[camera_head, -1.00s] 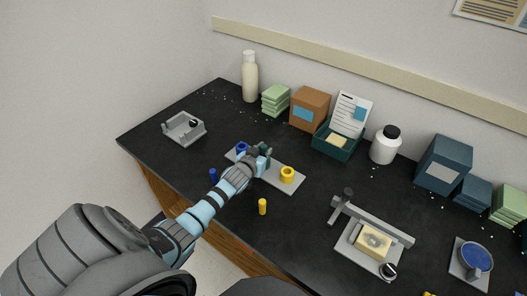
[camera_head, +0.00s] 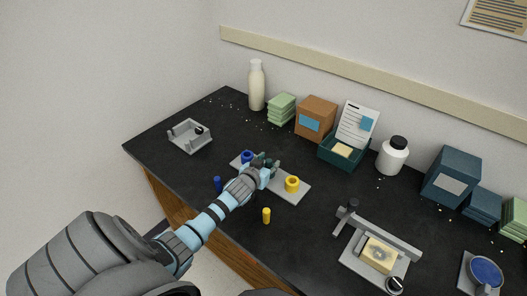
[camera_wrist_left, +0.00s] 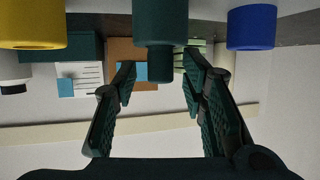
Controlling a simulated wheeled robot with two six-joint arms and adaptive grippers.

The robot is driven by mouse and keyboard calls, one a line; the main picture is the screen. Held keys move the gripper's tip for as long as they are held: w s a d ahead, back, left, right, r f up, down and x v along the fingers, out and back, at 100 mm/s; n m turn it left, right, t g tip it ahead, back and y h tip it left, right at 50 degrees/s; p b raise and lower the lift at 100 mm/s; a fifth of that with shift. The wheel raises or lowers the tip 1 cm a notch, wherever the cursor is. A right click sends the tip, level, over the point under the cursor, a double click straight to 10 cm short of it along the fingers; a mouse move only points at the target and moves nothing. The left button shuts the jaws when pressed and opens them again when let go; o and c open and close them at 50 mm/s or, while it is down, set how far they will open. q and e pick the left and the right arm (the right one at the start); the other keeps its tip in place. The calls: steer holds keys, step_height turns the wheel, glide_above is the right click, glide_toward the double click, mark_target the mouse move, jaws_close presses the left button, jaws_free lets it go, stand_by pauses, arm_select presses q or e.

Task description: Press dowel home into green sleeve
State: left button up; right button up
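A grey plate (camera_head: 300,197) carries a blue sleeve (camera_head: 247,157), a green sleeve and a yellow sleeve (camera_head: 292,184). In the head view my left gripper (camera_head: 268,164) is over the middle of the plate and largely hides the green sleeve. In the left wrist view, which looks upside down, the green sleeve (camera_wrist_left: 160,20) is top centre with the narrower green dowel (camera_wrist_left: 159,64) sticking out of it. The gripper's fingers (camera_wrist_left: 158,82) are spread apart on either side of the dowel, with visible gaps. My right gripper is not in view.
A blue dowel (camera_head: 217,184) and a yellow dowel (camera_head: 266,215) stand in front of the plate. A grey fixture (camera_head: 190,137) lies at left, a lever press (camera_head: 375,262) at right. Bottle, boxes and a white jar (camera_head: 393,156) line the back.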

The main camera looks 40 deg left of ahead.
arm_select(q)
steer(key=v, duration=1.1)
steer(key=shift+d, duration=0.1)
steer(key=shift+d, duration=0.1)
